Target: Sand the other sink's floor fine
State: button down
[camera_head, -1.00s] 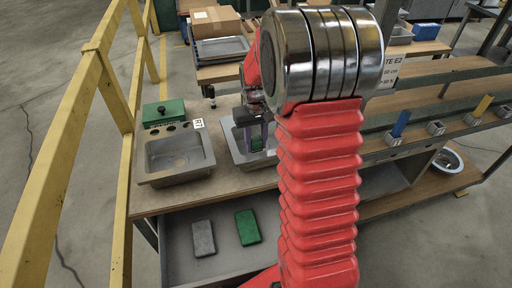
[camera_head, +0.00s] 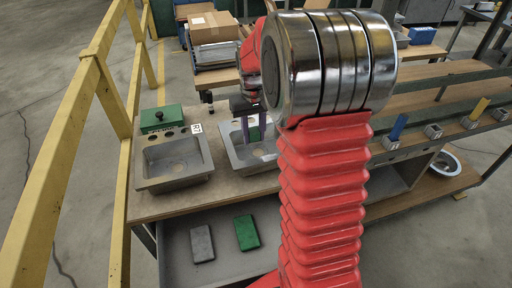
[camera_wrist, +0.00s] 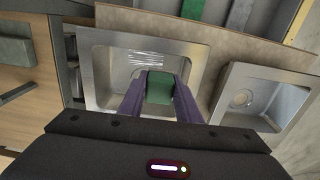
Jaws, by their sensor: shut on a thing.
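My gripper (camera_wrist: 160,90) is shut on a green sanding block (camera_wrist: 160,87), which sits between its two purple fingers. In the head view the gripper (camera_head: 252,128) is at the right-hand sink (camera_head: 232,151), partly hidden by my red arm. In the wrist view the block is over that sink's basin (camera_wrist: 97,75), near its near side; I cannot tell whether it touches the floor. Scratch-like light marks show on that basin's floor. The left-hand sink (camera_head: 148,158), with a round drain, stands beside it and is empty; it also shows in the wrist view (camera_wrist: 228,95).
An open drawer (camera_head: 222,275) below the bench holds a grey block (camera_head: 202,243) and another green block (camera_head: 246,232). A green-lidded box (camera_head: 161,118) stands behind the left sink, near a small white label (camera_head: 196,128). A yellow railing (camera_head: 105,95) runs along the left.

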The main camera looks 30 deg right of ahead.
aim_at(254, 132)
jog(key=r, duration=0.8)
jog(key=shift+s+a+r, duration=0.1)
jog(key=shift+s+r, duration=0.1)
jog(key=shift+r, duration=0.15)
jog(key=shift+f, duration=0.2)
jog(key=shift+f, duration=2.35)
